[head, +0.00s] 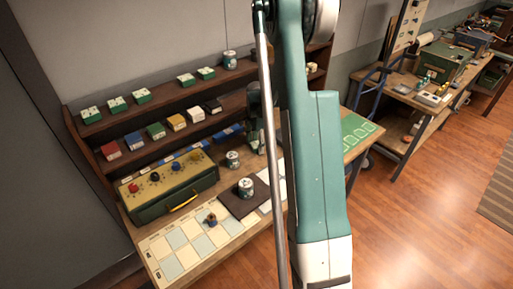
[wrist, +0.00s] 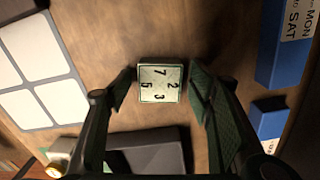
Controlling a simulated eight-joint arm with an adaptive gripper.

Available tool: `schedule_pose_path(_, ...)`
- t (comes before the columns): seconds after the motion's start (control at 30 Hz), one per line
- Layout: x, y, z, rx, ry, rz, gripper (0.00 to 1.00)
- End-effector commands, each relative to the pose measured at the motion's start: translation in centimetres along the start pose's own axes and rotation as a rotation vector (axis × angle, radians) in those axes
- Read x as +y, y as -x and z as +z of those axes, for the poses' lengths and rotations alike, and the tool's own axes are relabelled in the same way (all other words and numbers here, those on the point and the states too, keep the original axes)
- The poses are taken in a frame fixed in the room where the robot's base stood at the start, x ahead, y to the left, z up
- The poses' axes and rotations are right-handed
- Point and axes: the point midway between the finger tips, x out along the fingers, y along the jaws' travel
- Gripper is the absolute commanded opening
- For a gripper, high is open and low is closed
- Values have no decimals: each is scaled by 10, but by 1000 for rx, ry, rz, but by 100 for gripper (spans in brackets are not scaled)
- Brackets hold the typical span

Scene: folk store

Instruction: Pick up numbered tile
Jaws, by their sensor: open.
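The numbered tile (wrist: 160,83) is a pale, squarish piece with a green edge and the dark numbers 7, 2, 5 and 3 on its face. It lies on the brown wooden tabletop (wrist: 165,30) in the wrist view. My gripper (wrist: 161,90) is open, with one finger on the left and one on the right of the tile. Gaps show between the tile and both fingers in the picture; I cannot tell the height of the fingertips above the wood. In the head view I cannot make out the tile, and my arm covers part of the table.
Blue boxes (wrist: 285,45) with day labels stand right of the tile. Shelves rise behind.

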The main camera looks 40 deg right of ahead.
Motion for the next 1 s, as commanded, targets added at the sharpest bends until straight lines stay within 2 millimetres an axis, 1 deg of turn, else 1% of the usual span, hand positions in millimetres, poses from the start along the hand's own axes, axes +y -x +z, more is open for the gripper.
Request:
schedule_pose_path(0.47, 0, 0, 0, 0, 0, 0, 52)
schedule_pose_path(0.5, 0, 0, 0, 0, 0, 0, 51)
schedule_pose_path(0.73, 0, 0, 0, 0, 0, 0, 21)
schedule_pose_path(1.0, 0, 1, 0, 0, 0, 0, 20)
